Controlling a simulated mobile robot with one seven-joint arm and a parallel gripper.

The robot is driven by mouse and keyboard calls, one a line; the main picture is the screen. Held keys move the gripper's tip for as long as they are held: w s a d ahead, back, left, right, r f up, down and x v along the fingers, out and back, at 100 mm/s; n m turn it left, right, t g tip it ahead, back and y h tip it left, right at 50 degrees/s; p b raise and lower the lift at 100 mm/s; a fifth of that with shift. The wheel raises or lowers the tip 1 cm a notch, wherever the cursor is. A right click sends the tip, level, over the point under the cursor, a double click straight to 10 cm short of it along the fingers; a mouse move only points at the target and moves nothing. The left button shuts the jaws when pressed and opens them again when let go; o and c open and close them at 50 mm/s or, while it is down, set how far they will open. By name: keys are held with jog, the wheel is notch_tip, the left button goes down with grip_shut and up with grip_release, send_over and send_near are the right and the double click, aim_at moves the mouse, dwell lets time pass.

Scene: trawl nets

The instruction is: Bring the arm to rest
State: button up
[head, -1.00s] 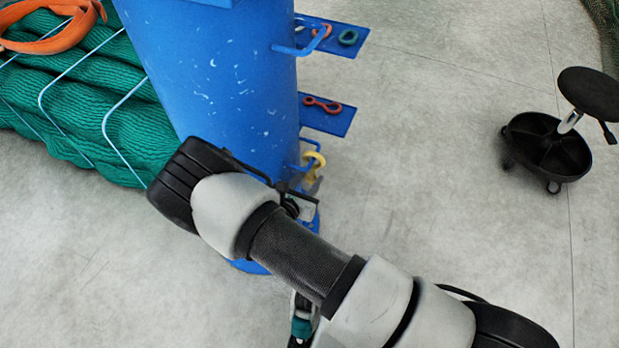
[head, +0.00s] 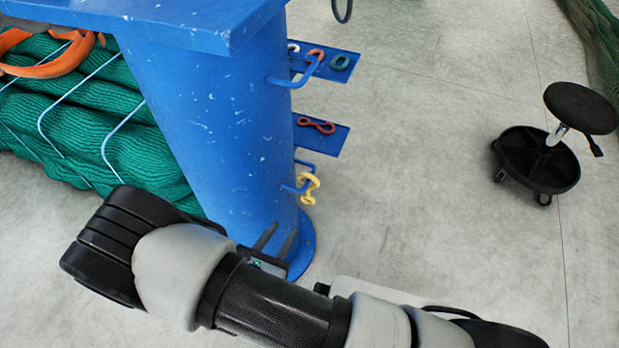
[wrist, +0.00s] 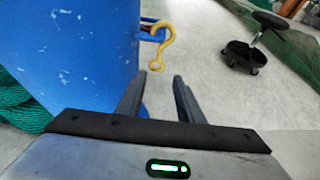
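My gripper (wrist: 162,80) shows in the wrist view with its two fingers apart and nothing between them. In the head view only its dark fingertips (head: 275,240) show, above my arm and in front of the foot of the blue column. A yellow hook (wrist: 160,42) hangs on a blue peg of the column, ahead of and above the fingers in the wrist view. The same hook (head: 308,187) shows in the head view, apart from the gripper. My arm lies across the bottom of the head view and hides part of the gripper.
The blue column (head: 215,110) stands close by. Its upper shelf (head: 338,66) holds small rings, and its lower shelf (head: 330,138) a red link. Green netting (head: 60,130) with an orange strap (head: 50,62) lies left. A black wheeled stool (head: 540,165) stands right. Floor between is clear.

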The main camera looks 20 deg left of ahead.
jog(key=w+d+r+m+g+h, duration=0.2)
jog(key=w+d+r+m+h, duration=0.35)
jog(key=r, duration=0.55)
jog(key=d+r+m+g+y, duration=0.2)
jog(key=d+r+m+g, duration=0.7)
jog(key=d+r+m, duration=1.3)
jog(key=s+d+r+m+t+y, duration=0.3)
jog(key=s+d+r+m+y, duration=0.3)
jog(key=r+m, duration=0.25)
notch_tip(320, 180, up, 22)
jog(key=s+h+p, duration=0.1)
jog(key=p, duration=2)
jog(key=shift+a+r+n+p, duration=0.15)
jog(key=shift+r+n+p, duration=0.05)
jog(key=shift+n+p, duration=0.2)
